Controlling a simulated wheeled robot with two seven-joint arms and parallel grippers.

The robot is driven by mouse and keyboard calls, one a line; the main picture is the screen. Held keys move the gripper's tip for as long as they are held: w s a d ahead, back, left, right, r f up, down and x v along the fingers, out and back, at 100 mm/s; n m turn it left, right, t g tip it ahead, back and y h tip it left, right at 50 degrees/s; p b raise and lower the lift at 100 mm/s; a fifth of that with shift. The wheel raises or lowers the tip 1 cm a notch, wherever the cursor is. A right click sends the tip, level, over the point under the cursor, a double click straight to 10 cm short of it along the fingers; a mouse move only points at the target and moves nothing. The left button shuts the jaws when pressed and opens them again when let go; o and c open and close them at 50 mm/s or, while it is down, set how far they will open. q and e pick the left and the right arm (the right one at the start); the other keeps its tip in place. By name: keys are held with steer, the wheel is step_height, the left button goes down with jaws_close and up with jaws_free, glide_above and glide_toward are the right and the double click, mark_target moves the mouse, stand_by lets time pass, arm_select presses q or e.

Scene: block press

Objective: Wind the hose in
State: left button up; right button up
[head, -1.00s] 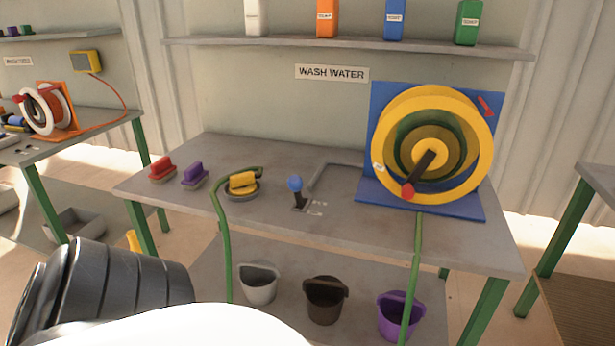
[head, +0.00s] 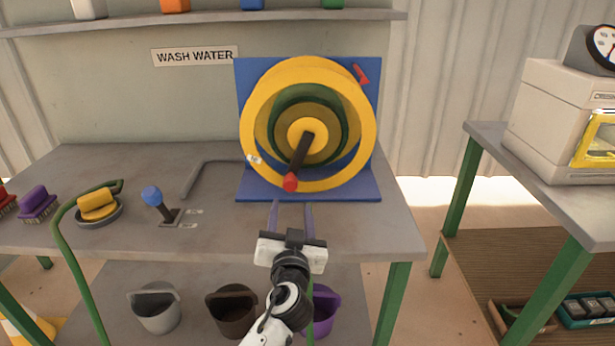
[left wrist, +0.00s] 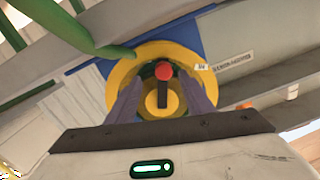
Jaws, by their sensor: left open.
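The yellow hose reel (head: 366,125) stands on a blue base (head: 250,185) with green hose (head: 342,110) wound inside it. Its dark crank (head: 300,155) points down and slightly left, ending in a red knob (head: 290,182). My left gripper (head: 291,204) is open and empty, just in front of and below the knob. In the left wrist view the red knob (left wrist: 164,71) appears between the fingers, apart from them. Green hose (left wrist: 70,25) crosses that view's upper left. Another stretch of hose (head: 75,265) hangs over the table's front edge at left. My right gripper is not in view.
Buckets stand on the shelf below. A white machine (head: 555,110) is on the right table.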

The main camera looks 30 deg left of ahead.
mark_target(290, 186)
arm_select(q)
steer(key=shift+w+a+r, duration=0.5)
steer(key=shift+w+r, duration=0.15)
steer(key=shift+w, duration=0.1)
steer(key=p+x, duration=0.1)
steer(key=x, duration=0.3)
steer(key=shift+a, duration=0.25)
steer(key=x, duration=0.3)
steer(key=shift+w, duration=0.15)
steer(key=shift+w+a, duration=0.25)
steer(key=shift+w, duration=0.1)
steer(key=shift+f, duration=0.1)
jaws_close()
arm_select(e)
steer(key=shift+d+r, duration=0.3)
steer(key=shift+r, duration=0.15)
